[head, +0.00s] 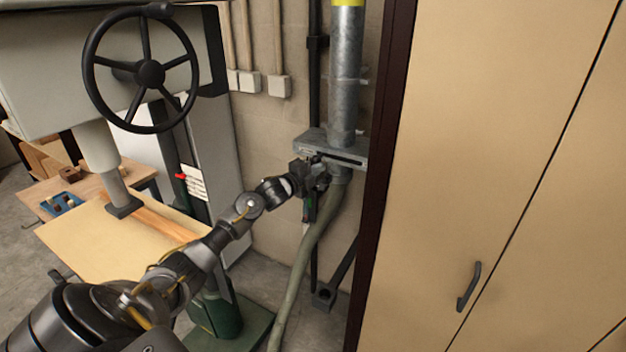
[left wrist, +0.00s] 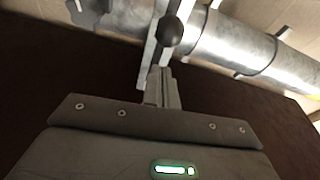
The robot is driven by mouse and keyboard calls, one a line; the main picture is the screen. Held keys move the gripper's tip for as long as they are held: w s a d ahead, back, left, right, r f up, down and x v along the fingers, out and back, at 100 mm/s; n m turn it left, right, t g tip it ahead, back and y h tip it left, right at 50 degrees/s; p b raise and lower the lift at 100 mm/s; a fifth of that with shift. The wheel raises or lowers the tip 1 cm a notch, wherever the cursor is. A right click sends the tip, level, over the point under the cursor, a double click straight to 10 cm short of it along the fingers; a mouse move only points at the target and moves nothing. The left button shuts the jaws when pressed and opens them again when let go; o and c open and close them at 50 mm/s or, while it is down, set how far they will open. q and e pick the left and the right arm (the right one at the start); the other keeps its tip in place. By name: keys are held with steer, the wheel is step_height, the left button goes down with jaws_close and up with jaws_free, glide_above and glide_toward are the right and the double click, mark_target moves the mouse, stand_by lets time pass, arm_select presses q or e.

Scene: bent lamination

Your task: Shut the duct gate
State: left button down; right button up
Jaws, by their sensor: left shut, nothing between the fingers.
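The duct gate (head: 345,154) is a flat grey metal slide housing across a vertical galvanized duct (head: 345,85) on the back wall. In the left wrist view, a round black knob (left wrist: 170,31) sits beside the gate's pale metal strips (left wrist: 153,52), with the duct (left wrist: 235,48) to its right. My left gripper (head: 322,168) is just below the gate's front edge. In the left wrist view its fingers (left wrist: 162,72) are shut together and empty, their tips just short of the knob. I cannot tell whether they touch it. The gripper hides part of the gate's underside in the head view.
A tall beige cabinet (head: 490,150) with a dark side panel stands close at the right. A press with a black handwheel (head: 150,72) and a wooden work table (head: 110,240) is at the left. A flexible hose (head: 305,255) hangs below the gate.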

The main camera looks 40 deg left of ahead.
arm_select(q)
steer(key=s+d+b, duration=0.1)
steer(key=s+b, duration=0.2)
steer(key=s, duration=0.7)
steer(key=shift+s+d+r+b, duration=0.15)
steer(key=shift+s+d+b, duration=0.05)
steer(key=shift+b, duration=0.15)
